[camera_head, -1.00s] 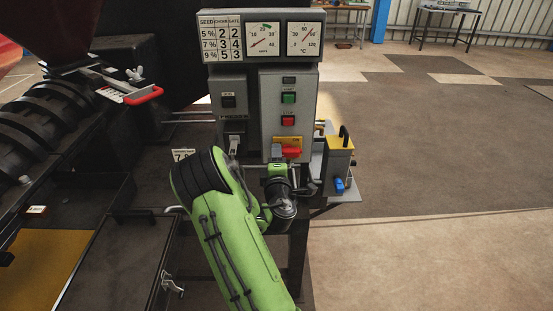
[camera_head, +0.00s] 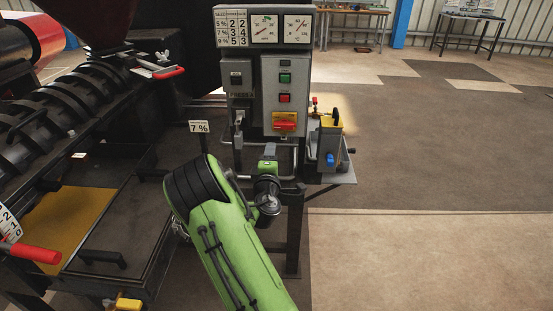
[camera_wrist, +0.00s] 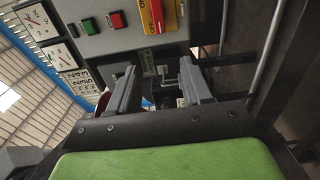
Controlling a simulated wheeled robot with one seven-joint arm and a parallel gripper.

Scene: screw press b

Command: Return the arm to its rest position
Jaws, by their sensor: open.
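My green arm reaches up from the bottom middle of the head view toward the control panel (camera_head: 291,95). Its wrist is bent in front of the panel's lower part, and the fingers are hard to make out there. In the wrist view my gripper (camera_wrist: 160,88) has two grey fingers spread apart with nothing held between them. The panel (camera_wrist: 118,30) fills the upper part of that view, with a green button (camera_wrist: 89,26), a red button (camera_wrist: 118,20) and a yellow-backed red switch (camera_wrist: 160,15). I cannot tell whether the fingers touch anything.
A metal rail (camera_head: 285,178) runs below the panel, close to my wrist. The black press (camera_head: 60,125) stands at left, with a red handle (camera_head: 36,253) near the front. Open floor (camera_head: 440,255) lies at right.

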